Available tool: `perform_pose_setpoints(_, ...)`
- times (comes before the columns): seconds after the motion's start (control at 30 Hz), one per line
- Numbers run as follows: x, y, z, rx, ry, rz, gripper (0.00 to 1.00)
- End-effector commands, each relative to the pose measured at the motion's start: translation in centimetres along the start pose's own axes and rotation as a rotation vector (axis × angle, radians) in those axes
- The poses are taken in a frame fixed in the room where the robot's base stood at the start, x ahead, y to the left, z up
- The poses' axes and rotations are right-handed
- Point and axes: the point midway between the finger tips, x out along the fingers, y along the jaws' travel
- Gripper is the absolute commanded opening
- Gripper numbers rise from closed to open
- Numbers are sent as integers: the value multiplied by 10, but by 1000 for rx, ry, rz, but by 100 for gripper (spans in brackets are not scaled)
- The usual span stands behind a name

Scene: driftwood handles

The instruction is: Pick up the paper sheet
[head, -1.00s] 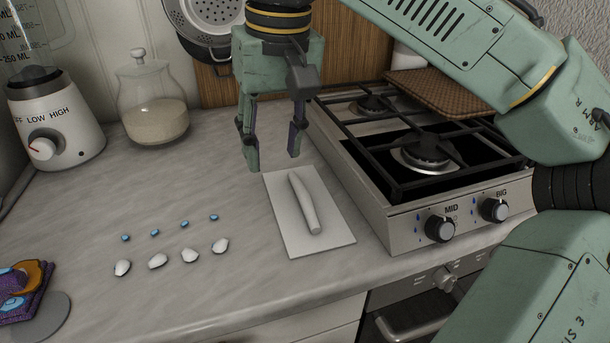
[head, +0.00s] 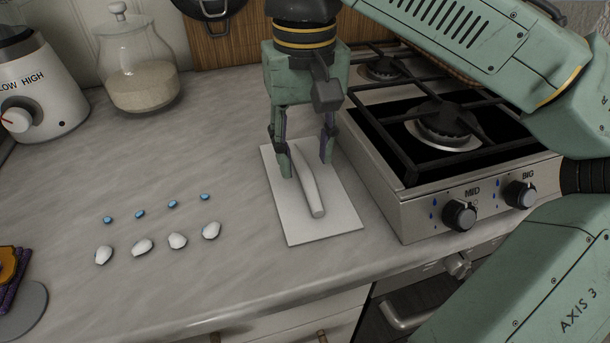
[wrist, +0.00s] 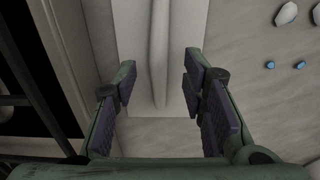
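The white paper sheet (head: 335,217) lies flat on the countertop just left of the stove. A pale, elongated tapered piece (head: 312,187) lies lengthwise on it. My gripper (head: 306,168) is open over the far part of the sheet, with one finger on each side of the pale piece. In the wrist view my open gripper (wrist: 160,95) shows nothing between its fingertips but the sheet (wrist: 131,45) and the pale piece (wrist: 160,50) beneath. I cannot tell how far the fingertips are above the sheet.
The stove (head: 420,205) with black grates stands close on the right. Several white pebbles (head: 177,241) and small blue pieces (head: 172,204) lie to the left. A glass jar (head: 135,70) and a blender base (head: 40,95) stand at the back left. Bare counter lies between.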

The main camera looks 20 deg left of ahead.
Motion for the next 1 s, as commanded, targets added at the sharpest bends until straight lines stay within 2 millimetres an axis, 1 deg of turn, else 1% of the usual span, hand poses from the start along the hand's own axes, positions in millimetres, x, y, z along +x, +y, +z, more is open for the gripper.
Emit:
perform_pose_setpoints(0.1,18,0,1,0,-1,1,38)
perform_pose_setpoints(0.2,25,0,1,-1,1,-1,38)
perform_pose_setpoints(0.47,27,0,1,-2,1,-1,38)
perform_pose_setpoints(0.9,27,0,1,-1,1,-1,8)
perform_pose_setpoints(1.0,27,0,1,-1,1,-1,4)
